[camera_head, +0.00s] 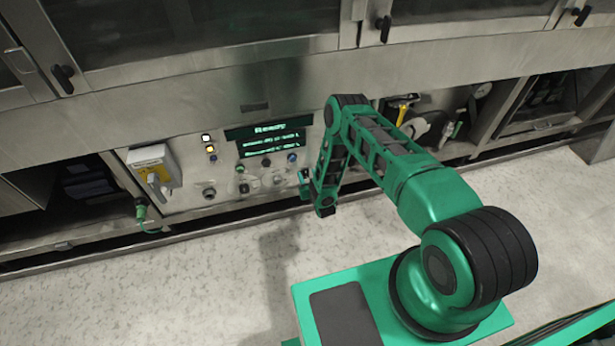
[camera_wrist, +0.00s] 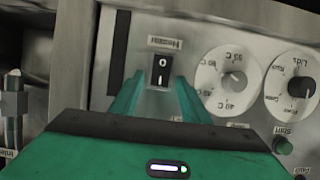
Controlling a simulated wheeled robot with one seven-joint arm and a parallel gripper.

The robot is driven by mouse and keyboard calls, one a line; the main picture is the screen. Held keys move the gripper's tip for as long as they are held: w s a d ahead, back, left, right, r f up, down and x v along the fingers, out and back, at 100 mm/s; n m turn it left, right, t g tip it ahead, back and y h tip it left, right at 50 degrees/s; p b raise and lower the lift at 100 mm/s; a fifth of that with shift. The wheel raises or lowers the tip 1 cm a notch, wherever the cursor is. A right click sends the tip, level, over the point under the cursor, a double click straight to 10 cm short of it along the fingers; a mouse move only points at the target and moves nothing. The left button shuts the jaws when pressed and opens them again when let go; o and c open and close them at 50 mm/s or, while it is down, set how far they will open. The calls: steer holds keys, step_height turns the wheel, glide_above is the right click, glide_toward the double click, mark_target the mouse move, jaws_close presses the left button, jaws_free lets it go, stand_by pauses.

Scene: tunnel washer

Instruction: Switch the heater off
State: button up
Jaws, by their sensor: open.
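My gripper (camera_wrist: 157,84) is open and empty, with one green finger to the left of the switch and one to the right. The fingertips are close to the panel; I cannot tell whether they touch it or the switch. In the head view my arm reaches down to the control panel (camera_head: 225,175) and I cannot make out the switch there.
Two white dials, one with temperature marks (camera_wrist: 227,80) and one beside it (camera_wrist: 292,87), stand right of the switch. A green button (camera_wrist: 282,145) is below them. A lit display (camera_head: 270,138) reads Ready. A grey box (camera_head: 152,165) with a yellow handle is at the panel's left.

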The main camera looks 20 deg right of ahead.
steer(key=shift+w+f, duration=0.1)
steer(key=shift+w, duration=0.1)
steer(key=c, duration=1.1)
steer(key=shift+o, duration=0.2)
steer(key=shift+s+f+t, duration=0.25)
steer(key=shift+f+t, duration=0.05)
steer(key=shift+t, duration=0.3)
steer(key=shift+s+a+f+t, duration=0.1)
steer(key=shift+f+t, duration=0.15)
steer(key=shift+t, duration=0.65)
steer(key=shift+f+t, duration=0.2)
steer(key=shift+t, duration=0.7)
steer(key=o, duration=1.1)
steer(key=shift+c, duration=0.2)
